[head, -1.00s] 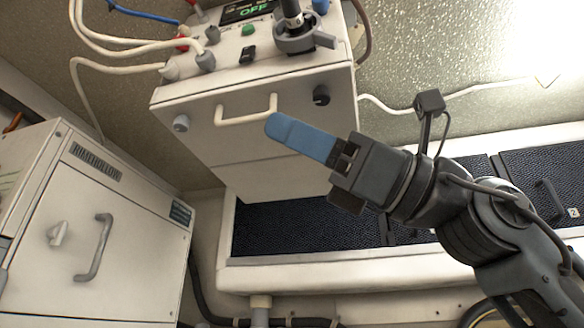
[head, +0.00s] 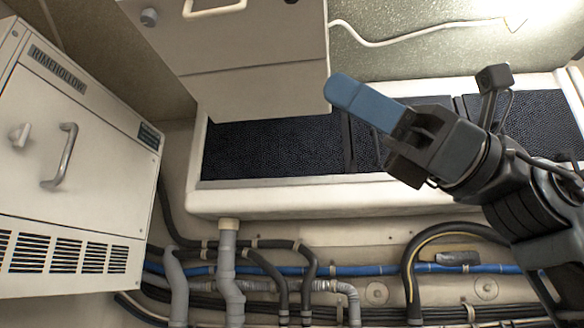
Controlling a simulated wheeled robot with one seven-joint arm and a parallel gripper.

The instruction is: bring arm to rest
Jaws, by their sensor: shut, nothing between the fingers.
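My gripper (head: 340,91) shows in the head view right of the middle, at the end of my dark arm. Its blue fingers are pressed together with nothing between them, pointing up and to the left. The fingertips appear just at the lower right corner of a white cabinet (head: 255,75); I cannot tell whether they touch it. The arm reaches in from the right edge of the picture.
A white RIMEHOLLOW box (head: 100,190) with a handle and vents stands at the left. Behind the arm is a white ledge (head: 290,200) with dark panels (head: 275,145). Pipes and hoses (head: 230,270) run below it. A white cable (head: 400,40) crosses the wall.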

